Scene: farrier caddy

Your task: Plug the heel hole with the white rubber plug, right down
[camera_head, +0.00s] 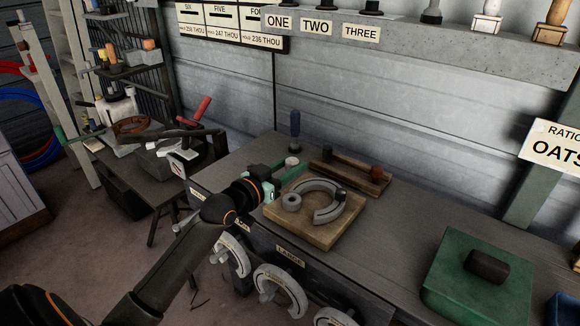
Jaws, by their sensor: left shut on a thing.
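A grey horseshoe (336,211) lies on a square wooden block (318,233) on the bench. A round grey ring-shaped piece with a dark hole (291,202) sits by the shoe's left end; whether they join is too small to tell. My left gripper (285,170) is over the block's far left corner, just beyond the ring. It is shut on a small white plug (292,161), whose pale round top shows between the green fingers. The plug is apart from the hole, and its lower part is hidden. My right gripper is not in view.
A wooden rack (350,178) lies behind the block, and a blue-handled tool (295,127) stands behind the gripper. A green box (478,278) with a dark block on top is at the right. Horseshoes hang along the bench front (280,288). The bench between block and box is clear.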

